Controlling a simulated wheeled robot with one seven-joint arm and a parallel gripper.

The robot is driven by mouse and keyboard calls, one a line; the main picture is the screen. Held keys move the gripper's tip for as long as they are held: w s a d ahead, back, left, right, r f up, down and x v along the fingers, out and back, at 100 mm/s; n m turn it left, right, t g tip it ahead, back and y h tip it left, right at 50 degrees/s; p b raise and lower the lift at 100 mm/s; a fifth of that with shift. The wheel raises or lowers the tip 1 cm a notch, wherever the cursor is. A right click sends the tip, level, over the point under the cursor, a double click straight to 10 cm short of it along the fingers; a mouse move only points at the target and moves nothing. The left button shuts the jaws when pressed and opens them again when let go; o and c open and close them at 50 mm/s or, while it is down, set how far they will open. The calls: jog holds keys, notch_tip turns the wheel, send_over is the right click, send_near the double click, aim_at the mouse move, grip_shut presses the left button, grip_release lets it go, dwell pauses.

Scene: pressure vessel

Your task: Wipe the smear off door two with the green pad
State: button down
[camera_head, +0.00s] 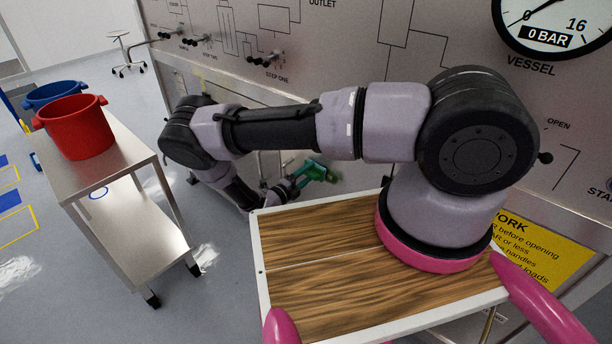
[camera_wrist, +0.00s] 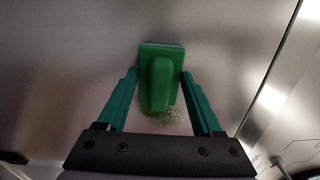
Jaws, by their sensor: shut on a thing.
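The green pad (camera_wrist: 174,58) with its raised green handle is in the middle of the wrist view. My gripper (camera_wrist: 160,80) is shut on the handle, one green finger on each side. The pad's face is turned to a grey metal door panel (camera_wrist: 70,60) and appears to be against it; the exact contact cannot be told. A speckled brown-green smear (camera_wrist: 166,117) shows on the panel around the lower end of the handle. The pad hides any part behind it. In the head view my gripper (camera_head: 300,178) is small, low by the vessel panel. No door number is readable.
A steel cart (camera_head: 128,150) at left carries a red bucket (camera_head: 75,128); a blue bucket (camera_head: 52,92) is behind it. Valve handles (camera_head: 268,60) stick out of the panel above my arm. A gauge (camera_head: 550,22) reads 0 bar. A panel seam (camera_wrist: 272,75) runs at right in the wrist view.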

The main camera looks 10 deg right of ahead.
aim_at(316, 179)
jog(key=shift+w+d, duration=0.1)
jog(key=shift+d, duration=0.05)
jog(key=shift+s+d, duration=0.55)
jog(key=shift+s, duration=0.3)
jog(key=shift+s+d, duration=0.55)
jog(key=shift+s, duration=0.3)
jog(key=shift+s+d, duration=1.35)
jog(key=shift+s, duration=0.25)
jog(key=shift+s+d, duration=0.5)
jog(key=shift+s, duration=0.3)
jog(key=shift+s+d, duration=0.5)
jog(key=shift+s, duration=0.25)
jog(key=shift+d, duration=0.15)
jog(key=shift+w, duration=0.1)
